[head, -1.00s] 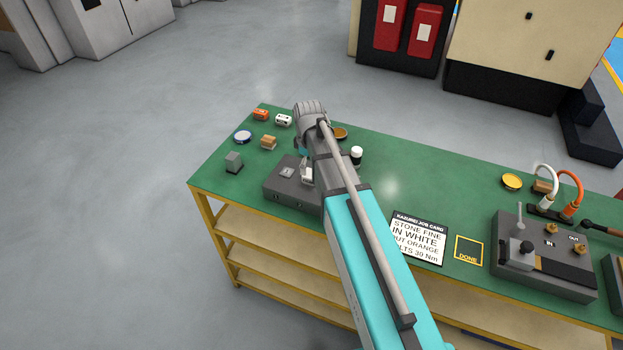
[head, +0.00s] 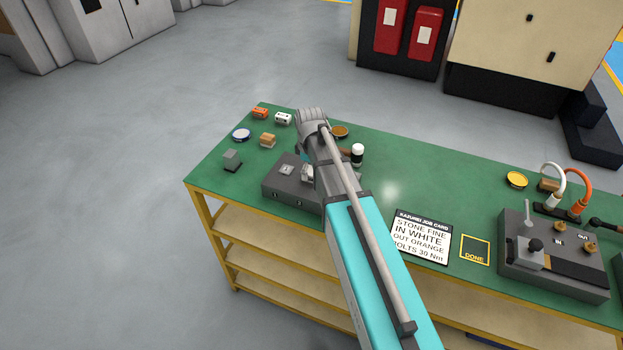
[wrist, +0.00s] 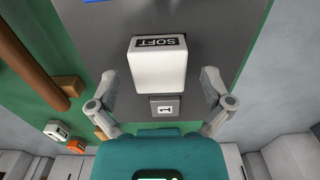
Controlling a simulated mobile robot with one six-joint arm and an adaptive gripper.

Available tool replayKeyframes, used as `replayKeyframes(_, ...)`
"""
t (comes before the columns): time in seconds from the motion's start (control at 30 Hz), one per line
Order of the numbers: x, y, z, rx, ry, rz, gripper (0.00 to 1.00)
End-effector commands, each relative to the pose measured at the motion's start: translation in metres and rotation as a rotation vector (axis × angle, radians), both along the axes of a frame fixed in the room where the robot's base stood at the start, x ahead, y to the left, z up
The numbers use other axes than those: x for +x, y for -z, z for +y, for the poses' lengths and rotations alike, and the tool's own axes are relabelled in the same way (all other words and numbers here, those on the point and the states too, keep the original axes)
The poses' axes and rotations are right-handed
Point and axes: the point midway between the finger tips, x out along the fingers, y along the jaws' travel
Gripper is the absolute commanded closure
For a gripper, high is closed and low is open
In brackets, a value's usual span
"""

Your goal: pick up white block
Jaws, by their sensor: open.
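A white block (wrist: 157,72) with a black label reading SOFT sits on a grey fixture (wrist: 205,32) in the wrist view. My gripper (wrist: 158,88) is open, with one finger on each side of this block and gaps visible between. In the head view the block (head: 307,173) shows only in part beside my arm, which hides my fingertips. A smaller white block with dark dots (head: 283,118) stands at the bench's far left edge; it also shows at the wrist view's lower left (wrist: 57,130).
The grey fixture (head: 275,190) stands on the green bench (head: 218,180). A white-capped bottle (head: 358,155) stands right of my arm.

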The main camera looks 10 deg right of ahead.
Motion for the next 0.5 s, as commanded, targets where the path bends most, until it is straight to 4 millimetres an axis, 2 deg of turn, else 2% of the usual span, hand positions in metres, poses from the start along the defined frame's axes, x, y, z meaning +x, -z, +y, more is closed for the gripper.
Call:
replayKeyframes(0.1,0.0000,0.0084,0.0001,0.000,0.000,0.000,0.00)
replayKeyframes(0.5,-0.0001,0.0093,0.0002,0.000,0.000,0.000,0.00)
